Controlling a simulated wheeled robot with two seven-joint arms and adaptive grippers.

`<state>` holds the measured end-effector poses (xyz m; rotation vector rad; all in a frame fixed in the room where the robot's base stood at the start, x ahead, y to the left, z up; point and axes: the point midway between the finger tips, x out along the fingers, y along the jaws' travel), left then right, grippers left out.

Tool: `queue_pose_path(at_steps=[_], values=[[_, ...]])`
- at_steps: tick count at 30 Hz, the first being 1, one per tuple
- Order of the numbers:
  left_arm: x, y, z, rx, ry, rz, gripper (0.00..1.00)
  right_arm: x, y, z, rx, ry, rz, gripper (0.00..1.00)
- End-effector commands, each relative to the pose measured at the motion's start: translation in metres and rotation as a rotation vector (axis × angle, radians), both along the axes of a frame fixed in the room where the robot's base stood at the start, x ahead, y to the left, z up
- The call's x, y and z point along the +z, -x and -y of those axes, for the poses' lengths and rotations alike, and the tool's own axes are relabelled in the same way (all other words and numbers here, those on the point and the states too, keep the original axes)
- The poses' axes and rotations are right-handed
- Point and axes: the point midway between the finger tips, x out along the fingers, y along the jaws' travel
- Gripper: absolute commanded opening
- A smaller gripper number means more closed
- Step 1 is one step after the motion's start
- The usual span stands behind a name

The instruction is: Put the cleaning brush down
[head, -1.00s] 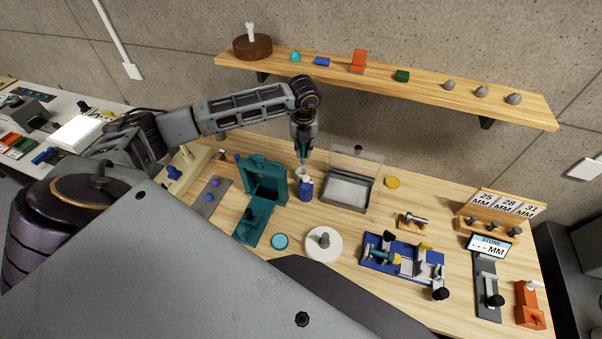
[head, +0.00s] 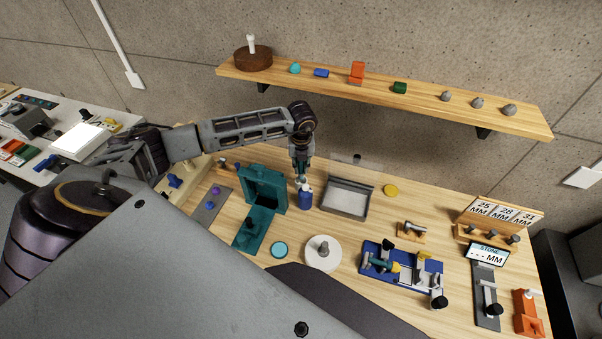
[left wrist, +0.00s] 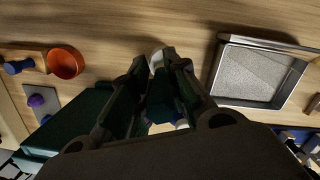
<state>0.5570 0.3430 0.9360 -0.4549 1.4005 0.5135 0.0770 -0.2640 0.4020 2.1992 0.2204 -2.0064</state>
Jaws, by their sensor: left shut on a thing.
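My left gripper (head: 302,178) is at the back of the wooden bench, pointing down, just behind a blue bottle with a white top (head: 306,199). In the left wrist view its fingers are shut on a dark teal piece, the cleaning brush (left wrist: 160,98). A pale end shows beyond the fingertips. The brush is mostly hidden by the fingers, and I cannot tell whether it touches the bench. My right gripper is not in view.
A teal open box (head: 264,187) stands left of the gripper and a grey tray (head: 347,199) right of it. In the left wrist view an orange cup (left wrist: 66,62) stands to the left. A shelf (head: 400,92) runs above. Bare wood lies behind the tray.

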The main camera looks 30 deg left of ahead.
Motion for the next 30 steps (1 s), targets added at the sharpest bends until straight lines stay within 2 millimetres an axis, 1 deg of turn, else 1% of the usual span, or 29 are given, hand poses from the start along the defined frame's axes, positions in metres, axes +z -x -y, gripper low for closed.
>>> queue_pose_path(at_steps=[3,5,17,27,30], values=[[-0.01,0.0,0.0,0.0,0.001,0.001,0.0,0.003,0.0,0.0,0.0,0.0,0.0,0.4],[-0.012,0.0,0.001,0.0,0.001,0.001,0.0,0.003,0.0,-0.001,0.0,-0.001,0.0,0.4],[-0.016,0.0,0.0,0.0,0.0,0.0,0.0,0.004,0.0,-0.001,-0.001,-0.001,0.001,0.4],[-0.047,0.0,0.001,0.0,0.001,-0.001,0.0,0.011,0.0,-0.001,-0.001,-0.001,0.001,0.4],[-0.051,0.0,0.0,0.001,0.001,0.001,0.0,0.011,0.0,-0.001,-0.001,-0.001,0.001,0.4]])
